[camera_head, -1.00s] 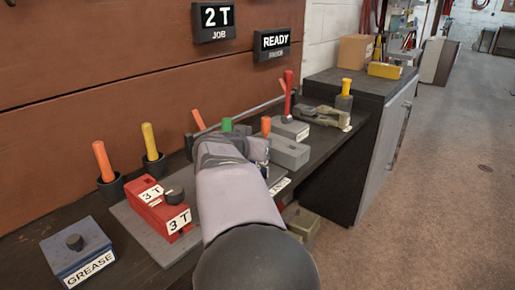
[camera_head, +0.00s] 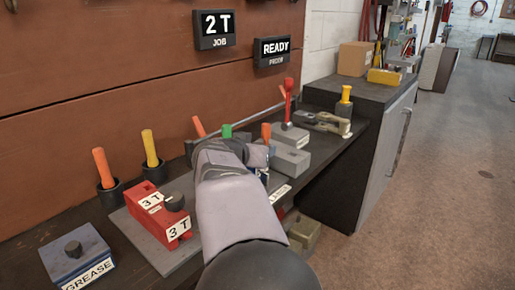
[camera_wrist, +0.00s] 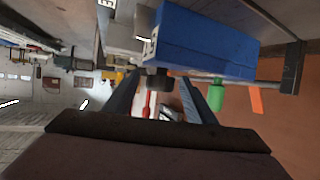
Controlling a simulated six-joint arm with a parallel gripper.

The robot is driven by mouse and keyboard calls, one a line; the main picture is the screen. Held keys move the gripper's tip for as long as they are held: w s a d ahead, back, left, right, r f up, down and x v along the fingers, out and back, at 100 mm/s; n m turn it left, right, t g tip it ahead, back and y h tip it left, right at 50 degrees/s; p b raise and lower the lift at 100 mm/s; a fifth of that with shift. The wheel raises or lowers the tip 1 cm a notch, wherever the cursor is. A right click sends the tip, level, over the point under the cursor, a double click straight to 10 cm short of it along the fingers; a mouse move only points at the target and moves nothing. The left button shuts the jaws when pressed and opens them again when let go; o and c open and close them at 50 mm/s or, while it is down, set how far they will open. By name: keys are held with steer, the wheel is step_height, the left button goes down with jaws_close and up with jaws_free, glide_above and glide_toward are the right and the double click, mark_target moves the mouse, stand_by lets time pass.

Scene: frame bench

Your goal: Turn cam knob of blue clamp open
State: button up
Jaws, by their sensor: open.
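The blue clamp (camera_wrist: 205,42) fills the upper middle of the wrist view as a blue block. Its dark cam knob (camera_wrist: 158,80) sticks out from the block near the fingertips. My gripper (camera_wrist: 160,92) is open, with one finger on each side of the knob in the picture; I cannot tell whether either finger touches it. In the head view my gripper (camera_head: 258,156) is over the bench, and my arm hides most of the blue clamp (camera_head: 263,174); only a small blue patch shows.
A red clamp (camera_head: 158,213) marked 3 T, with a dark knob, stands left of my arm. A blue GREASE box (camera_head: 77,254) is at front left. Grey blocks (camera_head: 290,159), a red lever (camera_head: 288,100) and a green-topped peg (camera_head: 226,131) stand beyond my gripper.

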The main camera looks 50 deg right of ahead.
steer(key=v, duration=0.7)
steer(key=shift+d, duration=0.15)
steer(key=w+m+g+p, duration=0.1)
steer(key=m+g+p, duration=0.1)
steer(key=p, duration=0.4)
steer(key=w+m+g+p, duration=0.1)
steer(key=m+g+p, duration=0.1)
steer(key=p, duration=0.4)
steer(key=w+m+g+p, duration=0.1)
steer(key=m+g+p, duration=0.1)
steer(key=p, duration=0.5)
steer(key=shift+w+r+g+h, duration=0.25)
steer(key=shift+w+g+h, duration=0.05)
steer(key=shift+g, duration=0.2)
steer(key=shift+f, duration=0.15)
steer(key=shift+p+x, duration=0.7)
steer(key=shift+x, duration=2.9)
steer(key=c, duration=1)
